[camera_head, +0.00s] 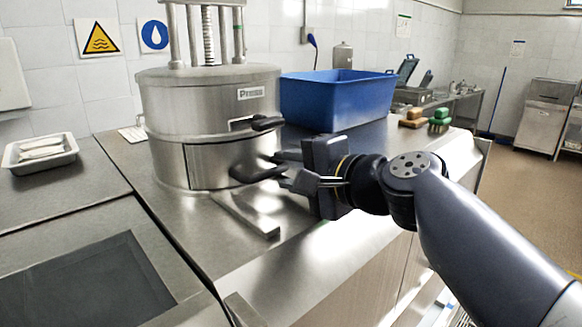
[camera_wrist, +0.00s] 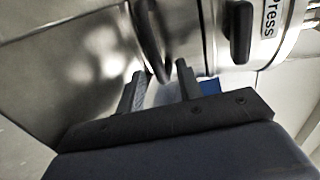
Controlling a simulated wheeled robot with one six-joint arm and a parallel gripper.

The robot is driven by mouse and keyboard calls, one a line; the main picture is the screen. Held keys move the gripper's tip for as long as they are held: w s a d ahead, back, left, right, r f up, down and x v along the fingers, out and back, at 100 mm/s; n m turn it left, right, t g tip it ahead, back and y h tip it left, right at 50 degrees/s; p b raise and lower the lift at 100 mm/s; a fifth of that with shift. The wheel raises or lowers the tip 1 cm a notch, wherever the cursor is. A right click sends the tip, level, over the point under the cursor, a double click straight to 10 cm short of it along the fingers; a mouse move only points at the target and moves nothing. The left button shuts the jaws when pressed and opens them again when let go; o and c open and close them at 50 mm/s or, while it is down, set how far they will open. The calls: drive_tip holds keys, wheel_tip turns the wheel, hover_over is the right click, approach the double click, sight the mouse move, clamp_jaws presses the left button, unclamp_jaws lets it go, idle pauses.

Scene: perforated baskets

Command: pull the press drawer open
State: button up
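The press (camera_head: 205,100) is a round steel drum on the counter, labelled "Press". Its drawer (camera_head: 208,167) is the lower curved front, which looks shut, with a dark curved handle (camera_head: 254,173). My gripper (camera_head: 277,166) comes from the right, with its fingertips close to that handle. In the wrist view my gripper (camera_wrist: 160,76) is open, its two fingers apart. The drawer handle (camera_wrist: 149,40) lies just ahead, its near end about level with the gap between the fingertips. I cannot tell whether they touch. A second dark handle (camera_wrist: 238,32) sits by the label.
A blue bin (camera_head: 335,100) stands behind the press at right. Green and brown brushes (camera_head: 438,121) lie on the counter further right. A white tray (camera_head: 40,150) is at far left. A metal bar (camera_head: 246,214) extends along the counter below the drawer. The front counter is mostly clear.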

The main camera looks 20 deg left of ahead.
drive_tip(key=shift+c, duration=0.4)
clamp_jaws()
